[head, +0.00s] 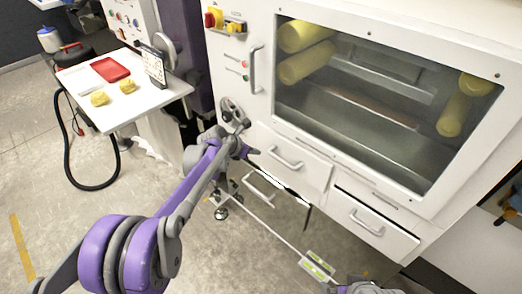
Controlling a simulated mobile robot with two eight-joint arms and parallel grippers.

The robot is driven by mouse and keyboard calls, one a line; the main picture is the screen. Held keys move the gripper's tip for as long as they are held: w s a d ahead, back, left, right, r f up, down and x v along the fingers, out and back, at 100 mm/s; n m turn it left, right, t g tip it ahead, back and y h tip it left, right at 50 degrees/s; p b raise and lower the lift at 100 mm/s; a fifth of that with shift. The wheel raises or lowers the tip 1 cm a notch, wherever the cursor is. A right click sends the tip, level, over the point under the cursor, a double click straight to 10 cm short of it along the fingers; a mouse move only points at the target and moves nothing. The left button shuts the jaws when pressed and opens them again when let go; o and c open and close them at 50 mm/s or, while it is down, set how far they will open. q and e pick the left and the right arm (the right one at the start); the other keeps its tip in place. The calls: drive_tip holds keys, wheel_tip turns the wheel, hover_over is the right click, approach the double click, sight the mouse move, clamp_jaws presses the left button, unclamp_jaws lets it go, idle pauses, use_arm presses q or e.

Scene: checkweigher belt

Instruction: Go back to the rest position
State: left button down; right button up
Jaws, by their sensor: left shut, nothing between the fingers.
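My left arm comes in from the lower left and reaches toward the front of the white machine (228,75). My left gripper (252,153) is at its far end, in front of the machine's lower left side. It looks shut, with nothing held. It is small here, and I cannot tell whether it touches the machine. A grey and purple part of mine shows at the bottom edge, right of centre. My right gripper's fingers do not show.
The machine has a window with yellow rolls (306,62) behind it, and drawers (374,222) below. At left, a white table (150,102) bears a red tray (110,69) and two yellow lumps (127,86). A black hose (85,186) lies on the floor. The left floor is mostly clear.

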use_arm(q)
drive_tip(key=s+a+r+m+y+p, duration=0.1)
drive_tip(key=s+a+r+m+p, duration=0.1)
drive_tip(key=s+r+m, duration=0.45)
drive_tip(key=s+a+r+m+p, duration=0.1)
drive_tip(key=s+a+r, duration=0.25)
drive_tip(key=s, duration=0.55)
drive_tip(key=s+a+f+m+y+p, duration=0.1)
drive_tip(key=s+a+m+y+p, duration=0.1)
drive_tip(key=s+m, duration=0.8)
drive_tip(key=s+a+f+m+g+y+p, duration=0.1)
drive_tip(key=s+a+m+y+p, duration=0.1)
drive_tip(key=s+m, duration=0.9)
drive_tip(key=s+p, duration=0.1)
drive_tip(key=s, duration=0.3)
drive_tip(key=shift+a+g+y, duration=0.3)
drive_tip(key=shift+s, duration=0.1)
